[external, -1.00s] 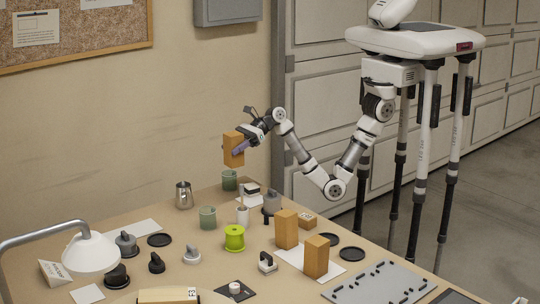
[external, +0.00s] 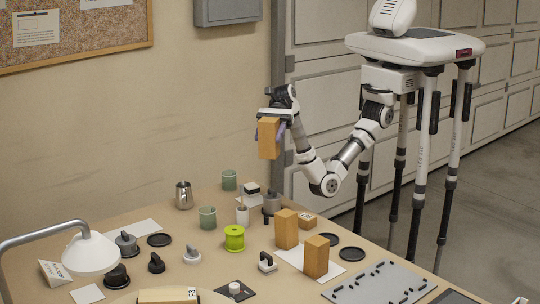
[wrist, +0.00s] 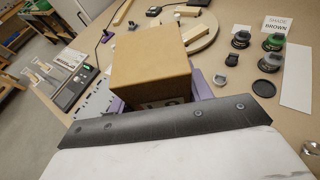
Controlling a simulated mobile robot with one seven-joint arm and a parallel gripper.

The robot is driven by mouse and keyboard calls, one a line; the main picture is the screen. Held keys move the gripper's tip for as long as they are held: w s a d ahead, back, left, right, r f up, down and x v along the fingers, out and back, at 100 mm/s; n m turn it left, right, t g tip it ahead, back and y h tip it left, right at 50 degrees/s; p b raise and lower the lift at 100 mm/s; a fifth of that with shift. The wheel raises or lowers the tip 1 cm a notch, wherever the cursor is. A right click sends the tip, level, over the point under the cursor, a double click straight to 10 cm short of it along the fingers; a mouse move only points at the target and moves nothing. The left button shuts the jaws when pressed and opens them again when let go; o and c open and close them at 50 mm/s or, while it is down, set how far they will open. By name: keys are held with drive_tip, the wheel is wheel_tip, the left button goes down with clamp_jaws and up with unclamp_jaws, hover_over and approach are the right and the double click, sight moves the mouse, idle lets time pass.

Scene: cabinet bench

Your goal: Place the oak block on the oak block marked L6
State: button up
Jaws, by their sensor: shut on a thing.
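My gripper (external: 269,131) is shut on an oak block (external: 269,143), holding it upright in the air above the back of the table. The held block (wrist: 150,58) fills the middle of the wrist view, with purple finger parts beside it. Two oak blocks stand upright on a white sheet: one further back (external: 287,230) and one nearer the front (external: 316,257). A small, low oak block (external: 307,221) lies behind them. Another oak block (external: 165,296) lies at the front edge of the external view, with a marked label. I cannot clearly read L6 on any block.
A lime-green spool (external: 234,238), green cups (external: 207,218) and a metal pitcher (external: 184,195) stand left of the blocks. A grey pegged plate (external: 380,284) lies at the right. A lamp (external: 90,252) overhangs the left side. Several small knobs and dark discs are scattered about.

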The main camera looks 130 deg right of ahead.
drive_tip(key=s+a+r+n+g+y, duration=0.1)
drive_tip(key=s+a+r+n+y, duration=0.15)
drive_tip(key=a, duration=0.35)
hover_over(287, 213)
drive_tip(key=shift+g+h, duration=0.3)
drive_tip(key=shift+h, duration=0.05)
wheel_tip(287, 213, down, 19)
drive_tip(key=shift+f, duration=0.2)
drive_tip(key=shift+f, duration=0.1)
drive_tip(key=shift+f, duration=0.4)
drive_tip(key=o, duration=1.1)
drive_tip(key=shift+o, duration=0.2)
drive_tip(key=shift+r, duration=0.25)
drive_tip(key=v, duration=1.2)
drive_tip(key=shift+r+b, duration=0.25)
drive_tip(key=shift+b, duration=0.15)
